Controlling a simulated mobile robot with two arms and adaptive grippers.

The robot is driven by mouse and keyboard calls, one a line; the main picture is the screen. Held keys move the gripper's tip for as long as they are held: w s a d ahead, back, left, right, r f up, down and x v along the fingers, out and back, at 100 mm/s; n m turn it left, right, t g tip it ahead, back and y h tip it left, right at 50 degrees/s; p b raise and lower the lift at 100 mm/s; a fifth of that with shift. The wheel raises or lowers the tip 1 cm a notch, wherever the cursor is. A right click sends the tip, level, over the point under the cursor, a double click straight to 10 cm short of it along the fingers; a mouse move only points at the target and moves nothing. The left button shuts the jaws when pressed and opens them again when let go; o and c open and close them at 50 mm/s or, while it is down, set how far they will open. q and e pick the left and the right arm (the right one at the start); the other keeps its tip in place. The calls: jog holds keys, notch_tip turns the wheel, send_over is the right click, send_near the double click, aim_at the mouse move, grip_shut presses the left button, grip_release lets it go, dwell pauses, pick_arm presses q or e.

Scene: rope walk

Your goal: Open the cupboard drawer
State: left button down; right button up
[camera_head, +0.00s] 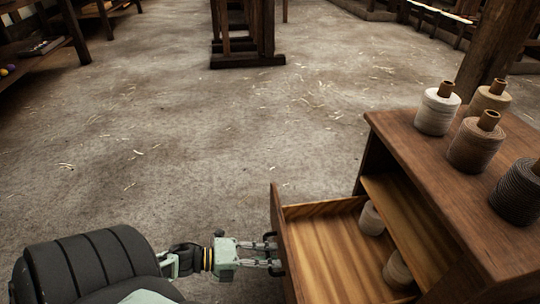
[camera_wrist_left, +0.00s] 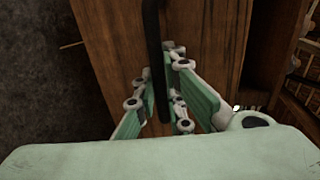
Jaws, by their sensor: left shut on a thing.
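The wooden cupboard (camera_head: 398,135) stands at the right in the head view. Its drawer (camera_head: 330,250) is pulled out to the left, with its inside showing and spools of twine in it. My left gripper (camera_head: 275,257) is at the outer face of the drawer front (camera_head: 283,238). In the left wrist view the fingers (camera_wrist_left: 163,105) are shut on a dark bar handle (camera_wrist_left: 154,50), which runs along the drawer front (camera_wrist_left: 210,45). The right gripper does not show.
Several twine spools (camera_head: 436,112) stand on the cupboard top. A wooden post (camera_head: 495,45) rises behind it. A wooden stand (camera_head: 245,40) is further back, and a shelf (camera_head: 40,45) is at the far left. The floor (camera_head: 170,160) left of the drawer is clear apart from straw bits.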

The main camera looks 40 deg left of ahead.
pick_arm(q)
jog(key=c, duration=1.8)
grip_release()
jog(key=shift+s, duration=0.1)
jog(key=v, duration=1.1)
jog(key=shift+s+a, duration=0.3)
jog(key=shift+s, duration=0.05)
jog(key=shift+r, duration=0.1)
